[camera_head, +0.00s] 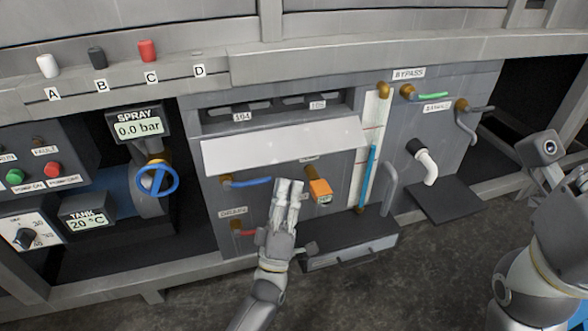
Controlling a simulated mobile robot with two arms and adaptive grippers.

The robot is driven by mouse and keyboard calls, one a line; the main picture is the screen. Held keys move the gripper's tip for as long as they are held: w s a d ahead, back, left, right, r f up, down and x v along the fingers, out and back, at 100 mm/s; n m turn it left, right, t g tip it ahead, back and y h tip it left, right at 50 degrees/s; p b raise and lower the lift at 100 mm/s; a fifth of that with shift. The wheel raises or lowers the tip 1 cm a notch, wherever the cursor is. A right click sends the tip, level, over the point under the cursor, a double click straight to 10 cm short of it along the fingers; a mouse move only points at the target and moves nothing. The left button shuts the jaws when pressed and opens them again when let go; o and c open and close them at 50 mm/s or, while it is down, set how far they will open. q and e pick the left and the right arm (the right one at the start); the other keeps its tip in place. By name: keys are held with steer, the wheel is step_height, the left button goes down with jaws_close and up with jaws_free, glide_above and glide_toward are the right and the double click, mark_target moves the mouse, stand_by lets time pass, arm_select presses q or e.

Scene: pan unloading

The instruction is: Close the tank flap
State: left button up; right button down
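The tank flap appears to be the long pale panel (283,146) in the middle of the head view.
A blue handle (247,182) sits left of my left gripper, and a dark tray (345,243) juts out to its right. A white spout (428,168) and a blue valve wheel (158,180) also project. Colored caps, including a red one (147,51), stand on the ledge above.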

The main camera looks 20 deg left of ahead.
mark_target(286, 147)
arm_select(q)
steer(key=b+x, duration=0.1)
steer(key=x, duration=0.5)
steer(key=shift+c, duration=0.5)
jaws_close()
